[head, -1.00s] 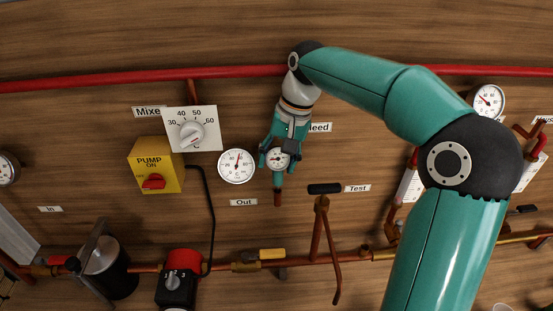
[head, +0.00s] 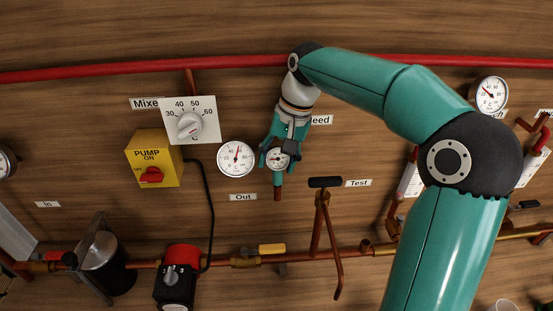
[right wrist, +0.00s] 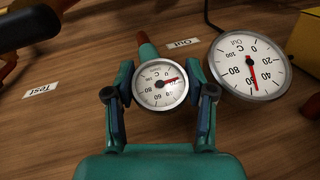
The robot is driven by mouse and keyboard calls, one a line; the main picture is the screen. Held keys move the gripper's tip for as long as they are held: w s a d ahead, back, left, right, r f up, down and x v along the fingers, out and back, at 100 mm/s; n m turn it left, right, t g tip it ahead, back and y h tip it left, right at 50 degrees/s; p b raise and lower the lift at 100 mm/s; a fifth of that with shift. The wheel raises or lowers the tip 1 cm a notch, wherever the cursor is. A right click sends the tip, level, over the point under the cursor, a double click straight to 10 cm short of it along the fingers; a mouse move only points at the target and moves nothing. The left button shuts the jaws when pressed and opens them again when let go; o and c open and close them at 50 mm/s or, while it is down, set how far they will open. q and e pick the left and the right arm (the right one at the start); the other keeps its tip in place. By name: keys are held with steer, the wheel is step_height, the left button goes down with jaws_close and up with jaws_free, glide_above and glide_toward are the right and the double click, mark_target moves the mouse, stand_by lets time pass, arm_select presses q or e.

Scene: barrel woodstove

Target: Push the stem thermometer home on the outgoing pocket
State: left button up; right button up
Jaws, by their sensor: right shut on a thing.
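The stem thermometer, a small round white dial (head: 278,158), is between the fingers of my right gripper (head: 277,160), which is shut on it. The dial faces out and also shows in the right wrist view (right wrist: 160,85), with a finger on each side. A short teal length with a copper-coloured end (head: 277,194) shows just below the dial; it also shows in the right wrist view (right wrist: 141,38). I cannot tell whether this end is the stem or the pocket, nor how deep the stem sits. My left gripper is not in view.
The larger Out gauge (head: 236,159) is close to the left of my right gripper. A black-handled copper test lever (head: 325,182) stands to the lower right. The copper pipe with a yellow-handled valve (head: 272,249) runs below. My right arm covers much of the right side.

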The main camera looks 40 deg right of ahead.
steer(key=shift+f, duration=0.3)
steer(key=o, duration=1.5)
steer(key=shift+r, duration=0.1)
steer(key=shift+p+v, duration=1.8)
steer(key=shift+v, duration=0.35)
steer(key=shift+p+v, duration=0.5)
steer(key=shift+v, duration=0.3)
steer(key=shift+s, duration=0.1)
steer(key=shift+r, duration=0.1)
